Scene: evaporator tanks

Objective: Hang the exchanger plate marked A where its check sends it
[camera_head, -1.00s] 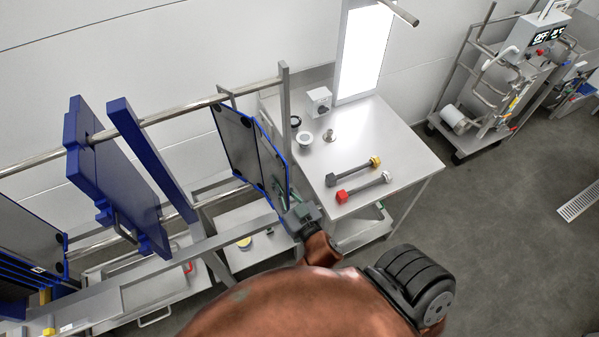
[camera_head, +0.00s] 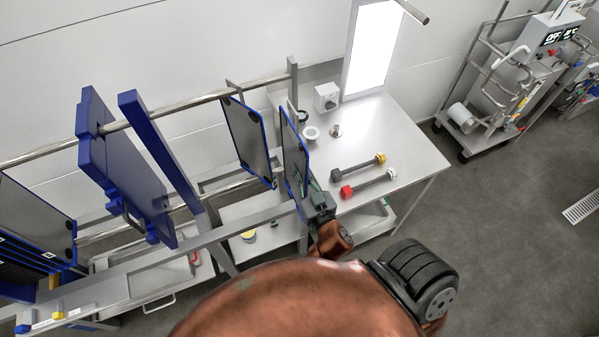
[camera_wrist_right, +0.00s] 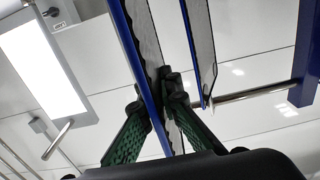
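My right gripper (camera_head: 312,196) is shut on the lower edge of a grey exchanger plate (camera_head: 294,150) with a blue edge, held upright near the rail's right end post. In the right wrist view the green fingers (camera_wrist_right: 158,112) pinch this blue-edged plate (camera_wrist_right: 136,50) from both sides. A second grey plate (camera_head: 247,140) with a blue edge hangs from the upper rail to its left, apart from it; it also shows in the right wrist view (camera_wrist_right: 203,50). I cannot read an A on either plate. My left gripper is not in view.
The steel rail (camera_head: 185,110) carries a thick blue end plate (camera_head: 120,165); more plates (camera_head: 38,215) stand at far left. A steel table (camera_head: 405,150) at right holds two dumbbell-shaped tools (camera_head: 358,167), small fittings and a lit panel (camera_head: 372,50). Grey floor is free at right.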

